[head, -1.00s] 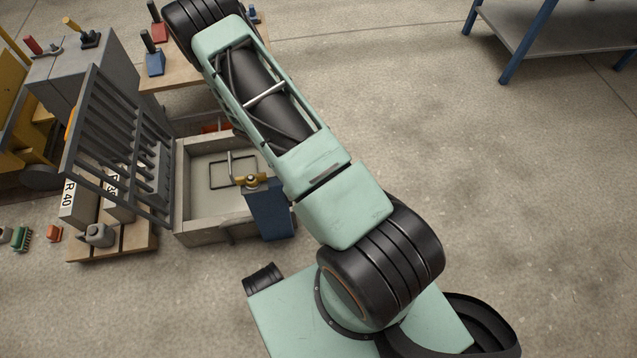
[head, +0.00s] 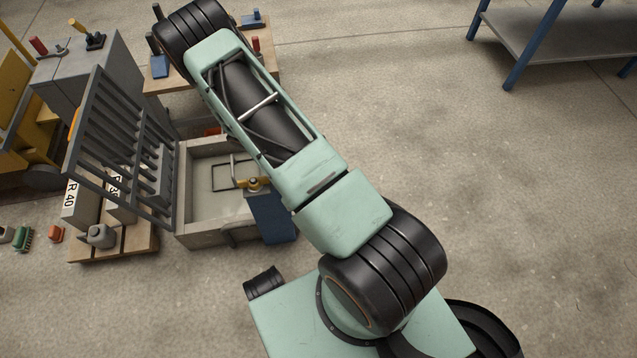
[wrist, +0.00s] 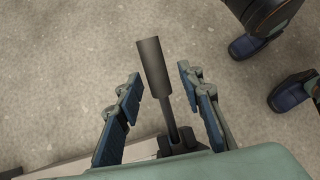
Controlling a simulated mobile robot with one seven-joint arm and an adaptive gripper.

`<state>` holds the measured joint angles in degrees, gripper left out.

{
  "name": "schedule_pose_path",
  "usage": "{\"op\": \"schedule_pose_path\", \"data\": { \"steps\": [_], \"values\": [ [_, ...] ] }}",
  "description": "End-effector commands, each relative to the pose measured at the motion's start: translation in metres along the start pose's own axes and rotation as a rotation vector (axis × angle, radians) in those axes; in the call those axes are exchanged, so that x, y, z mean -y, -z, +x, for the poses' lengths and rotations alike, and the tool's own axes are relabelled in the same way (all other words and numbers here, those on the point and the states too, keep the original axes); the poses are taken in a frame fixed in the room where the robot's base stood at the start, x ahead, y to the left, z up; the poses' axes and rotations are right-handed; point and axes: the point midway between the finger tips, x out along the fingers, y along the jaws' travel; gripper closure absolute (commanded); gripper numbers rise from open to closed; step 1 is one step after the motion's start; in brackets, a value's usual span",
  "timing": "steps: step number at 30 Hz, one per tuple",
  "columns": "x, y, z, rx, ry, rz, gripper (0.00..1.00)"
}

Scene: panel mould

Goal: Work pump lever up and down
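In the wrist view a dark grey cylindrical lever handle (wrist: 153,68) stands on a thin rod between the fingers of my gripper (wrist: 158,80). The gripper is open. Floor shows between the handle and each blue-padded finger, so they look apart. The rod runs down to a dark fork-like mount, partly hidden by my gripper's body. In the head view my gripper is out of sight behind my arm. Several small levers show there, including a black-handled one on a blue base (head: 160,67); I cannot tell which one the wrist view shows.
A grey cabinet (head: 62,72) with small levers, a slatted grey frame (head: 120,150) and a concrete-walled mould (head: 205,238) stand at left. A blue box (head: 272,216) is at its right corner. Dark blue boot-like shapes (wrist: 290,95) show in the wrist view.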

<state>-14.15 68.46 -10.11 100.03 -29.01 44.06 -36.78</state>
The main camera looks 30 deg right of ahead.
Motion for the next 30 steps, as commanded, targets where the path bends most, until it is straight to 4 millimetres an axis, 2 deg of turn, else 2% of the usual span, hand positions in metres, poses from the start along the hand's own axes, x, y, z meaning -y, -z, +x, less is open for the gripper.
{"op": "schedule_pose_path", "data": {
  "steps": [6, 10, 24, 30],
  "values": [
    [0.000, 0.000, 0.000, -0.001, 0.000, 0.000, 0.66],
    [-0.001, 0.001, -0.011, -0.003, -0.003, 0.000, 0.66],
    [-0.001, 0.001, -0.102, -0.002, -0.002, 0.000, 0.66],
    [0.000, 0.001, -0.119, -0.001, -0.001, 0.000, 0.66]
  ]
}}
